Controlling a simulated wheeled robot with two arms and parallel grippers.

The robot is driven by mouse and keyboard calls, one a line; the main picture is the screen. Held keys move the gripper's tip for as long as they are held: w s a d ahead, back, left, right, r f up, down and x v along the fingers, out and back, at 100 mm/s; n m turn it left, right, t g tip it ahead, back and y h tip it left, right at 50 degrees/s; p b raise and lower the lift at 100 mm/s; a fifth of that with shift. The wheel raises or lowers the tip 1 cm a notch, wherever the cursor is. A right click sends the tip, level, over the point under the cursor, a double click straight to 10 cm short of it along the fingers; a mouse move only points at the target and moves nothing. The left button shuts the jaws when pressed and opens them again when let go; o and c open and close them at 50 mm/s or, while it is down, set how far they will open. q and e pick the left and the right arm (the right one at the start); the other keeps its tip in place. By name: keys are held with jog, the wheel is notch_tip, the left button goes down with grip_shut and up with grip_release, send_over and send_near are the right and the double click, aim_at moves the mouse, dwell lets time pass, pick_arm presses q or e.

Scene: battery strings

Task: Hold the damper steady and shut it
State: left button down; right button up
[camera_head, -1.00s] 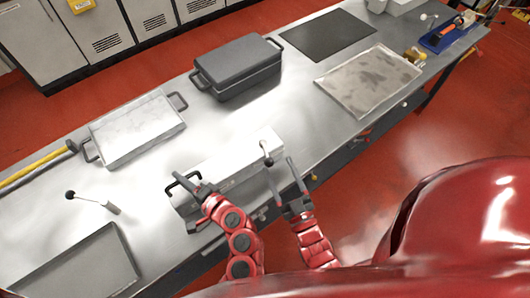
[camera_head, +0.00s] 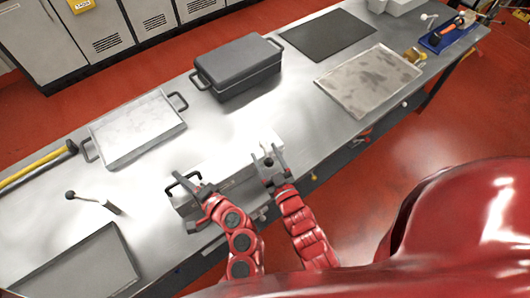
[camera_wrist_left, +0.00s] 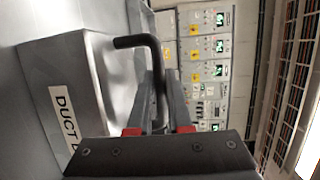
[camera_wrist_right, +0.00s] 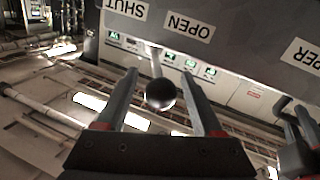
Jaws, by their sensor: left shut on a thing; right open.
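The damper (camera_head: 232,158) is a long pale grey box at the table's near edge. Its side shows in the left wrist view (camera_wrist_left: 62,75) with a "DUCT" label, partly cut off. My left gripper (camera_head: 197,190) is shut on the damper's black bar handle (camera_wrist_left: 140,42) at its left end. My right gripper (camera_head: 270,166) is open at the damper's right end. In the right wrist view the lever's dark round knob (camera_wrist_right: 160,94) sits between the open fingers. "SHUT" (camera_wrist_right: 125,7) and "OPEN" (camera_wrist_right: 190,25) labels show on the damper's face behind it; the lever's exact setting is unclear.
A dark lidded case (camera_head: 238,68), a pale tray with handles (camera_head: 135,130) and a grey tray (camera_head: 75,268) stand on the table. A loose black-knobbed lever (camera_head: 92,199) lies at left. A spotted plate (camera_head: 368,80) and blue tool tray (camera_head: 447,38) are at right.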

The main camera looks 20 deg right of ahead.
jog(key=shift+w+f, duration=0.1)
jog(key=shift+w, duration=0.35)
jog(key=shift+c, duration=0.2)
grip_shut()
dwell(1.0)
